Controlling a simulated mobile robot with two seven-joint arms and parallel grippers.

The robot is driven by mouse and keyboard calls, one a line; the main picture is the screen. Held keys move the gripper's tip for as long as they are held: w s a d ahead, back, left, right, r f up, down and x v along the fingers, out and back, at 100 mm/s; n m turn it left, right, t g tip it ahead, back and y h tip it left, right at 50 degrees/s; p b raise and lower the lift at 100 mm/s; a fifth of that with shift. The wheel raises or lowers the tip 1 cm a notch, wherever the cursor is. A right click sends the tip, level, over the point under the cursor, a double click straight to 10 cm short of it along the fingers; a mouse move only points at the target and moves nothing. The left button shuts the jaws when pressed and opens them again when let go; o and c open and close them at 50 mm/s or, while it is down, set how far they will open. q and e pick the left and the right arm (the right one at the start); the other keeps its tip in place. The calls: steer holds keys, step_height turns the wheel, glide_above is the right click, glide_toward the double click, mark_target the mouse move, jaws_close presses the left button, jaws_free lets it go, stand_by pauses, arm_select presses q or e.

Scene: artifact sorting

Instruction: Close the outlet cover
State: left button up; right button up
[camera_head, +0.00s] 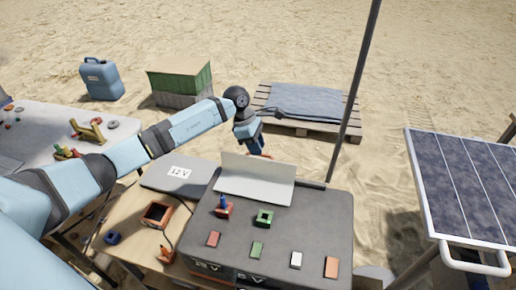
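A pale raised panel (255,182), apparently the outlet cover, stands tilted up at the back of a dark grey box (320,215). My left gripper (262,155) points down just behind the panel's top edge. The panel partly hides its fingertips, so I cannot tell whether they touch it or how far apart they are. My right gripper is not in view.
The box top carries a red socket with a blue piece (223,209), a green socket (263,218) and several small coloured blocks along the front. A thin dark pole (356,85) rises behind the box. A solar panel (467,185) stands at right.

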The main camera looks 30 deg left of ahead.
arm_select(q)
steer(key=shift+d+f, duration=0.25)
steer(key=shift+f, duration=0.35)
jaws_close()
